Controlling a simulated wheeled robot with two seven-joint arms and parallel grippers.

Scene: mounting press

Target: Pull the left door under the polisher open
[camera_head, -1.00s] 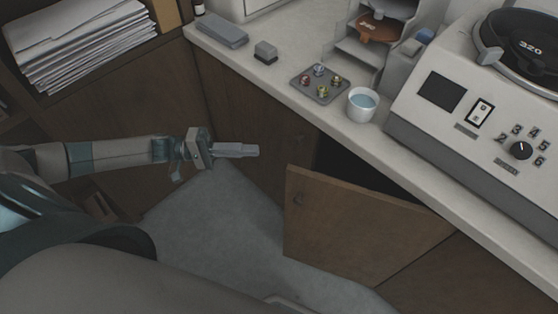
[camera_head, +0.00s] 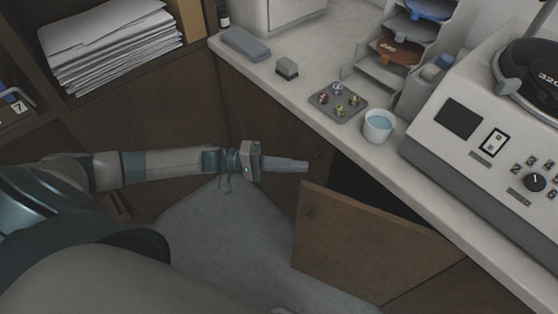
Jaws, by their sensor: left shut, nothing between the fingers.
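The left door (camera_head: 358,247) is a brown wooden panel under the counter, below and left of the polisher (camera_head: 490,150). It stands partly open, swung out from the cabinet, with a dark gap (camera_head: 375,190) behind its top edge. My left gripper (camera_head: 306,167) is shut and empty. In the picture its tips are just above the door's upper left corner; I cannot tell whether they touch it. My right gripper is not in view.
The counter edge (camera_head: 300,120) runs diagonally above the door. On it are a white cup of blue liquid (camera_head: 378,126), a tray of small samples (camera_head: 338,101), a grey block (camera_head: 287,67) and stacked shelves (camera_head: 395,60). Grey floor (camera_head: 220,240) lies free left of the door.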

